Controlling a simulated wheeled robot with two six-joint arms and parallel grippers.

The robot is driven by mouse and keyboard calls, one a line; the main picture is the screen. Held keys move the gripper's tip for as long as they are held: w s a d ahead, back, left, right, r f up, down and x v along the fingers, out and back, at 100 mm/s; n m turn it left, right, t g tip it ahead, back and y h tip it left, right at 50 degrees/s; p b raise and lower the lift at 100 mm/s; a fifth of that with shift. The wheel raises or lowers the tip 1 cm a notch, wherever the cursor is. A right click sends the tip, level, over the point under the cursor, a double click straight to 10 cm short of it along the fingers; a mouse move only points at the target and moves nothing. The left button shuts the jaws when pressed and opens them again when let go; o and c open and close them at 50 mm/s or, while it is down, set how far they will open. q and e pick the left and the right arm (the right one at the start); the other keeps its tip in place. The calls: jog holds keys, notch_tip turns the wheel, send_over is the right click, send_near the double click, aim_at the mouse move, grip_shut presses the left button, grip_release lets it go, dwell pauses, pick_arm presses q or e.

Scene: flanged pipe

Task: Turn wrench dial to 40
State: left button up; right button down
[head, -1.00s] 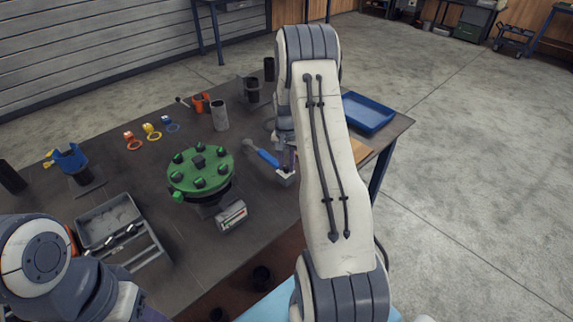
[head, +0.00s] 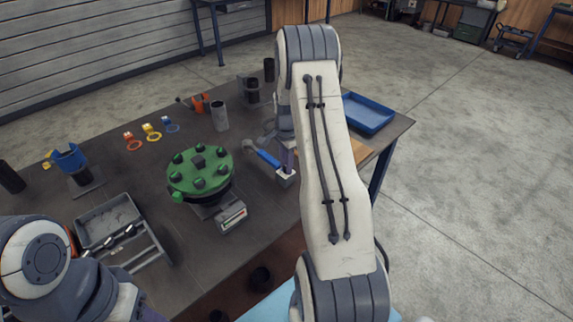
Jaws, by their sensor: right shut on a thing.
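The wrench (head: 266,158) has a blue handle and a grey head and lies on the dark workbench, right of the green flange. Its near end meets a small pale block (head: 286,179). My right gripper (head: 288,160) reaches down at that end, mostly hidden behind my own right arm. It is shut on the wrench's near end; the fingertips and the dial marks are too small or covered to read. The green round flange (head: 213,181) with several dark bolts stands mid-bench. My left arm shows at the lower left, but its gripper is out of view.
A small device with a display (head: 233,215) sits before the flange. A grey tray (head: 108,220) is at the left, a blue tray (head: 368,113) at the right. Orange, yellow and blue tagged rings (head: 151,132) and dark cylinders stand toward the back.

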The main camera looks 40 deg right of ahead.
dwell(0.5)
jog(key=c, duration=0.6)
grip_release()
jog(key=shift+c, duration=0.2)
